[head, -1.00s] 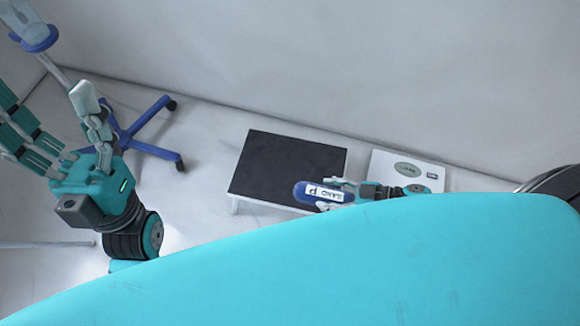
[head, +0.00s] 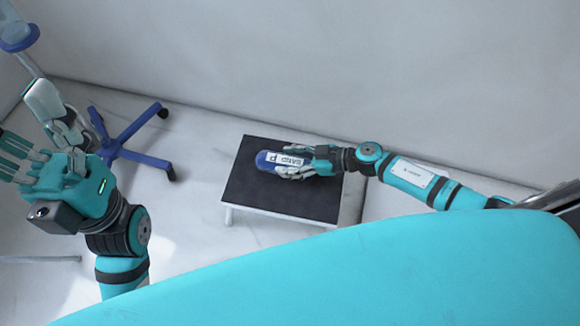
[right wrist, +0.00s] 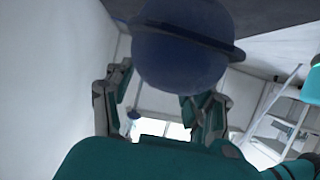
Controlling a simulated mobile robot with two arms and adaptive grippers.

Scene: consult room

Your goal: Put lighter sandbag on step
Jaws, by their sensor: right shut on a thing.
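A blue sandbag (head: 264,161) with a white label is in my right gripper (head: 290,161). The fingers are closed around it. In the head view the bag overlaps the middle of the black-topped step (head: 250,195); I cannot tell whether it touches the top. In the right wrist view the blue bag (right wrist: 180,60) fills the upper middle, with fingers on both sides. My left gripper (head: 40,150) is at the far left, away from the step, with its fingers spread and nothing in them. No second sandbag shows.
A blue star-shaped stand base (head: 130,143) with casters is on the floor left of the step. A grey wall (head: 330,70) runs behind. My right arm crosses the area right of the step. The floor between the stand and the step is clear.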

